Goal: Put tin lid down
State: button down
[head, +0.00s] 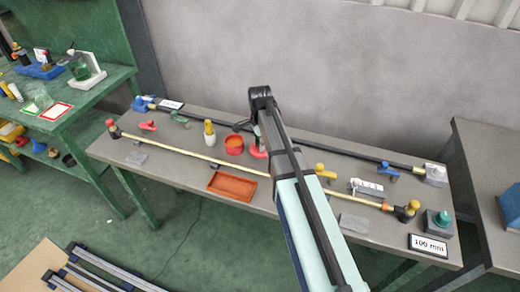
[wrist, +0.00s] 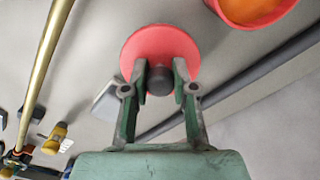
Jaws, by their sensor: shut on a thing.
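The tin lid (wrist: 160,45) is a round red disc with a dark knob, seen in the wrist view. My gripper (wrist: 160,75) has its two fingers closed on either side of the knob. In the head view my arm hides part of the lid (head: 256,152), which shows just right of the open red tin (head: 234,151). The tin has orange contents and also shows at the top right of the wrist view (wrist: 229,14). The lid is apart from the tin. I cannot tell whether it touches the grey bench (head: 185,163).
A brass rod (head: 180,151) runs along the bench front and a dark bar (head: 340,150) along the back. A yellow-and-white bottle (head: 210,133) stands left of the tin. An orange tray (head: 232,186) lies in front. Yellow and grey clamps (head: 325,172) stand to the right.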

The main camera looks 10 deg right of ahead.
jog(key=shift+f+p, duration=0.35)
jog(key=shift+f, duration=1.55)
jog(key=shift+f, duration=0.15)
jog(key=c, duration=0.9)
grip_release()
jog(key=shift+c, duration=0.2)
notch_tip(320, 180, up, 12)
jog(key=b, duration=0.3)
jog(key=shift+r, duration=0.2)
